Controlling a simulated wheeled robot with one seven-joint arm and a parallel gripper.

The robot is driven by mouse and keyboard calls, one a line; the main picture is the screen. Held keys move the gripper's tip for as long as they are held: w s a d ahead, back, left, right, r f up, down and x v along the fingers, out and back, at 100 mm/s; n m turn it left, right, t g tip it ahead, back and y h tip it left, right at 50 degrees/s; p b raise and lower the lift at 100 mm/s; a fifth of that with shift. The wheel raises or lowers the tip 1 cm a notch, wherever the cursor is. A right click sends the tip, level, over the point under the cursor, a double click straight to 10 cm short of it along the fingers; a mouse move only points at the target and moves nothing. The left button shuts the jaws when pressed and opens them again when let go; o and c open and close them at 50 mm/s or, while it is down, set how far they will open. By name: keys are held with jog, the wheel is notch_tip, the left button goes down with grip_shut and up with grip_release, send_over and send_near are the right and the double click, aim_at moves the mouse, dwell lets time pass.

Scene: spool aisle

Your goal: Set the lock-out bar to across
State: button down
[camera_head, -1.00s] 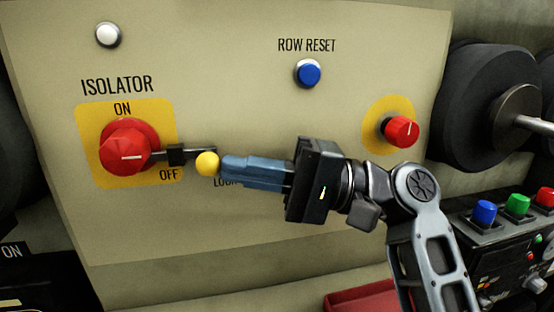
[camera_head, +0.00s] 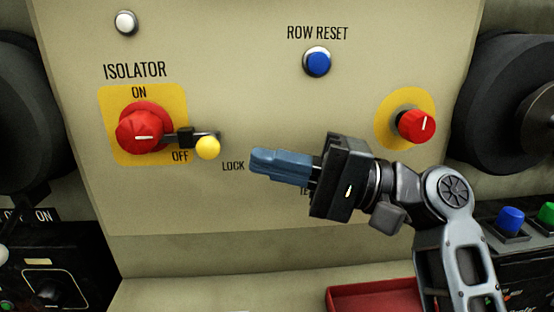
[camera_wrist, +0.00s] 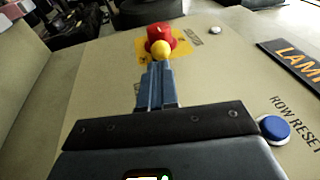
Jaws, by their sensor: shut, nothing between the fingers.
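The lock-out bar is a dark bar (camera_head: 186,138) with a yellow ball knob (camera_head: 208,148) at its right end. It lies roughly level, reaching from the right side of the red isolator knob (camera_head: 142,128), above the words OFF and LOCK. My gripper (camera_head: 256,162) has its blue fingers closed together and empty. In the head view its tips are to the right of the yellow ball, with a visible gap. In the wrist view the yellow ball (camera_wrist: 161,50) shows just past the fingertips, in front of the red knob; the bar is hidden there.
The beige panel also carries a white button (camera_head: 125,22), a blue ROW RESET button (camera_head: 317,62) and a red knob on a yellow disc (camera_head: 416,125). A red tray (camera_head: 375,297) lies below at the right. Dark spools flank the panel. The panel's lower middle is clear.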

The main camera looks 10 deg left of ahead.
jog(key=s+b+v, duration=0.1)
jog(key=v, duration=0.9)
jog(key=shift+w+b, duration=0.4)
jog(key=shift+w, duration=0.1)
jog(key=shift+d, duration=0.2)
